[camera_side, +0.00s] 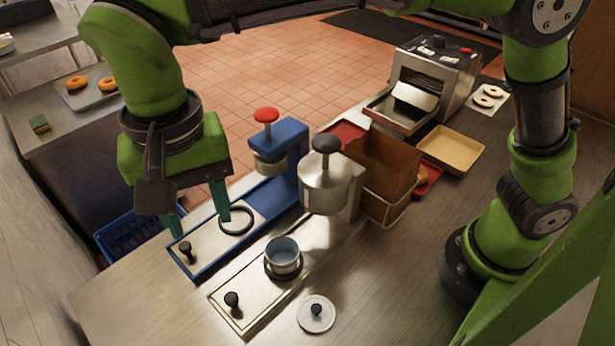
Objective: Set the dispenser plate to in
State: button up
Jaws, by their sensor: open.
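A steel dispenser (326,186) with a dark knob on top stands mid-counter. A pale metal plate (250,293) with a black knob (232,299) extends from it toward the front left. A small blue-grey cup (284,258) sits on a dark ring on this plate. Beside it is a blue press (287,143) with a red knob, and its own pale plate (207,250) carries a black knob (186,248) and a dark ring (236,221). My gripper (199,212) is open and empty, fingers pointing down over the blue unit's plate. Exact finger height is unclear.
A round lid (316,313) lies at the front. A blue crate (130,235) is at left. A brown board in a wire rack (383,165), a tan tray (451,149) and a toaster (432,75) stand at the back right. Bagels lie on a tray (88,92) at far left.

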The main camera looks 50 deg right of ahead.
aim_at(231, 296)
notch_tip(231, 296, down, 22)
jog(key=shift+f, duration=0.15)
dwell(0.4)
grip_shut()
dwell(0.4)
